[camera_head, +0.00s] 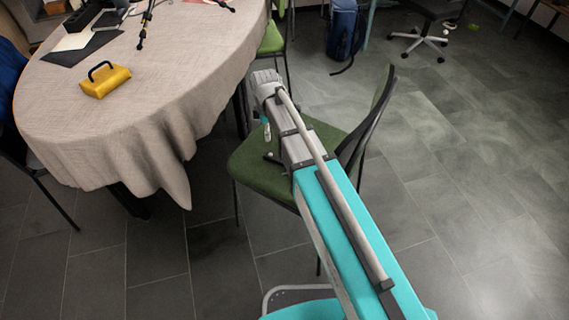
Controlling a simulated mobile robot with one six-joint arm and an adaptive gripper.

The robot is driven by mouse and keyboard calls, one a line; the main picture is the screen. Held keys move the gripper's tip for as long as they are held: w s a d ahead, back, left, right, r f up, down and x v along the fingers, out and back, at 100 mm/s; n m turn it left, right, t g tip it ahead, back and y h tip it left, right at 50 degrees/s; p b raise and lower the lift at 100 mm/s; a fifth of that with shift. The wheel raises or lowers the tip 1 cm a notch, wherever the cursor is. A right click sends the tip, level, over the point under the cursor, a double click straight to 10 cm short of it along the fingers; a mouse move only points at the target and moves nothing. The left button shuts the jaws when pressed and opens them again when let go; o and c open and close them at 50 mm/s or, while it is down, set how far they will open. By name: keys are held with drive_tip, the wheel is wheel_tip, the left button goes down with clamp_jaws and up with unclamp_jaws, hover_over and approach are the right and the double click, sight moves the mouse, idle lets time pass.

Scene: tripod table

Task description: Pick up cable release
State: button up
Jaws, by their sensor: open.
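My arm reaches from the bottom right up to its grey wrist above the green chair, to the right of the table. My gripper (272,156) shows only as a small dark part beside the grey link, over the chair seat; the rest is hidden behind my arm. It is open, and nothing is seen in it. I cannot pick out the cable release for sure. The table (150,120) has a pale cloth. At its far edge stand the black legs of a tripod (143,33), cut off by the top of the picture.
A yellow case (105,82) with a black handle sits on the table's left. Behind it are a dark mat (68,56) and white paper (74,38). A green chair (262,172) stands under my arm. The floor at right is clear.

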sight(271, 154)
drive_tip(key=shift+f+b, duration=3.5)
drive_tip(key=shift+f, duration=0.25)
drive_tip(key=shift+f, duration=0.1)
drive_tip(key=shift+s+d+f+b, duration=0.1)
drive_tip(key=shift+f+b, duration=1.15)
drive_tip(key=shift+b, duration=0.05)
drive_tip(key=shift+d+f+b, duration=0.1)
drive_tip(key=shift+f+b, duration=1.15)
drive_tip(key=shift+b, duration=0.05)
clamp_jaws()
